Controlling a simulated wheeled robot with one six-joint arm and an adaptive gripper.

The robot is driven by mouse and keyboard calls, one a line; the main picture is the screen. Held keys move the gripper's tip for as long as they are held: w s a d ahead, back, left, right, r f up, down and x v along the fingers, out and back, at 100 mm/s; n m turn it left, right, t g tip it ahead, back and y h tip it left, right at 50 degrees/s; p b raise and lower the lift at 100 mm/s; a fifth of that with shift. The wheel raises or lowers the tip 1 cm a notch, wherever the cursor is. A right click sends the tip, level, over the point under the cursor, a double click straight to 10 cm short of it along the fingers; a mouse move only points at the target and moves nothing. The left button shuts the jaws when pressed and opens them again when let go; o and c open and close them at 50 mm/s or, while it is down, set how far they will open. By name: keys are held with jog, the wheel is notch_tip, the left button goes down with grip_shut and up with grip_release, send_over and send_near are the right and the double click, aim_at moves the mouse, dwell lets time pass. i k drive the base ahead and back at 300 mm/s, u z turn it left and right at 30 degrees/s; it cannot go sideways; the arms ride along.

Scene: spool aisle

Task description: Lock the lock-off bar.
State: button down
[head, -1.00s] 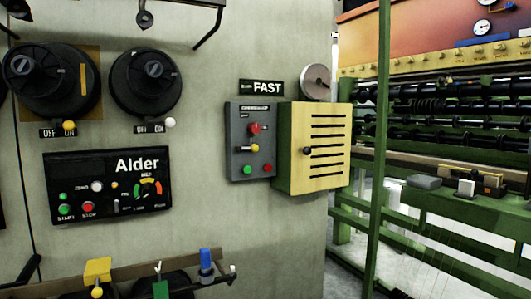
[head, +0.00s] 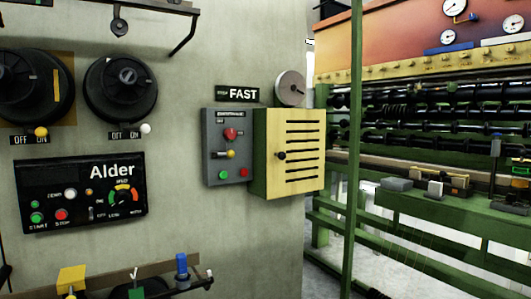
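No part carries a readable label as the lock-off bar, so I cannot tell for sure which it is. At the lower left in the head view, a dark bar (head: 190,286) with a pale end sticks out by a brown rail (head: 105,272). A yellow block (head: 71,279), a green block (head: 136,292) and a blue upright piece (head: 181,266) sit along this rail; the bottom edge of the picture cuts off their lower parts. My gripper is not in view.
A black Alder panel (head: 81,192), two round black knobs and a grey button box (head: 228,147) are on the wall. A yellow slotted cabinet (head: 290,153) juts out beside it. A green post (head: 354,150) stands before the green machine (head: 430,200) at right.

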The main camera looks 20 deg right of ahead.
aim_at(230, 154)
jog(key=z, duration=0.15)
jog(key=i, duration=0.85)
jog(key=u, duration=0.4)
